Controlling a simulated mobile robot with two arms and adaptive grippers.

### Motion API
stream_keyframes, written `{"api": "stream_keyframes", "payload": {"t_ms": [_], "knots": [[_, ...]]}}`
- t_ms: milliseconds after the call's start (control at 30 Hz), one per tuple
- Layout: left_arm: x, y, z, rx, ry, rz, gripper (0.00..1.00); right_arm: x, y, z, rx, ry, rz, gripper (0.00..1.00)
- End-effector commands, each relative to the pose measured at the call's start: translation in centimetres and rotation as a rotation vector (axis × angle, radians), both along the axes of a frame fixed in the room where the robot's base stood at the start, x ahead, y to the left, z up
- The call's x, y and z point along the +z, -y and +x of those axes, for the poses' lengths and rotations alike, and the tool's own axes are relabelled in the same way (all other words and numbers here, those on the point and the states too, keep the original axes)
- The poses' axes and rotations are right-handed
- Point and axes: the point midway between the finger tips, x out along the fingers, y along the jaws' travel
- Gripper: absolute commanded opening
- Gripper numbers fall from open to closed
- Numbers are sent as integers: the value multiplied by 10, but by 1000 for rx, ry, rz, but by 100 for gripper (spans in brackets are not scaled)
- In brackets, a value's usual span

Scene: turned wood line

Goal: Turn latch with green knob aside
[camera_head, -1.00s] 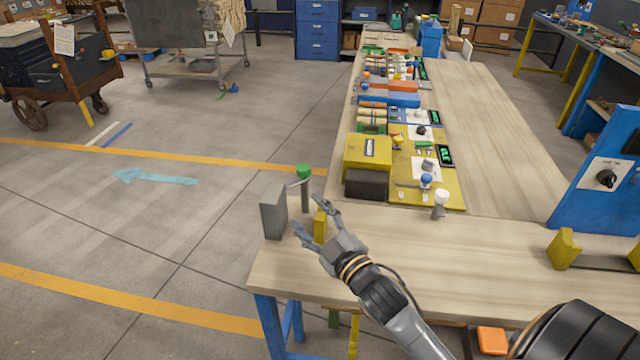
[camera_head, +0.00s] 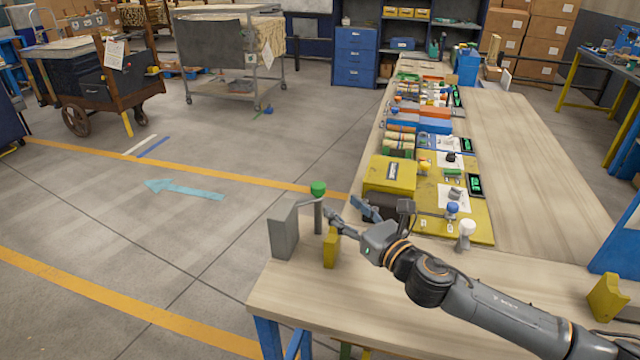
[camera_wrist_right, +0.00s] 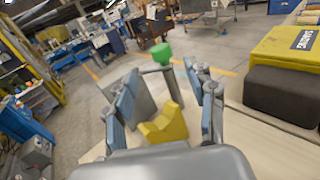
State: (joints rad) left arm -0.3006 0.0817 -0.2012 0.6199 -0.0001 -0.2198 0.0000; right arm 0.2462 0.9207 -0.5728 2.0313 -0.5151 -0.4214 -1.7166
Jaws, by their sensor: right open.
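The latch's green knob (camera_head: 318,188) sits on top of a thin grey post at the near left corner of the wooden table. A grey upright plate (camera_head: 283,232) stands left of the post, and a yellow block (camera_head: 331,248) stands close to its right. My right gripper (camera_head: 345,212) is open and empty, just right of the post, with its fingers pointing left toward it. In the right wrist view the green knob (camera_wrist_right: 162,53) shows beyond and between the open fingers (camera_wrist_right: 165,90), apart from them. The yellow block (camera_wrist_right: 165,125) is nearer. My left gripper is not in view.
A yellow box (camera_head: 390,174) and a dark block (camera_wrist_right: 285,95) stand just behind my right gripper. A white-topped peg (camera_head: 466,232) stands near my right forearm. Another yellow block (camera_head: 607,297) is at the right. The table's right half (camera_head: 530,170) is clear.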

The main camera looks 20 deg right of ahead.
Motion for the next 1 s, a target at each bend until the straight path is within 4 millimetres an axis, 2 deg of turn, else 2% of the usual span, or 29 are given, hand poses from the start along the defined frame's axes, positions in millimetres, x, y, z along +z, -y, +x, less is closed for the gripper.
{"api": "stream_keyframes", "payload": {"t_ms": [33, 200, 500, 700, 967, 1000], "knots": [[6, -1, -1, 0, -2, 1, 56, 4, -3, 12, -4, 3, 5, 56], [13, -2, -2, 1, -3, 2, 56, 4, -13, 46, -3, 1, 6, 56], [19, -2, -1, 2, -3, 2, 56, 1, -27, 91, -2, -1, 5, 56], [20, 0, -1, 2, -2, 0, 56, 0, -30, 102, -1, -1, 3, 56], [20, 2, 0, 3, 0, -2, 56, 0, -30, 103, -1, -1, 4, 56], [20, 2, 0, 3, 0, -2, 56, 0, -30, 103, -1, -1, 4, 52]]}}
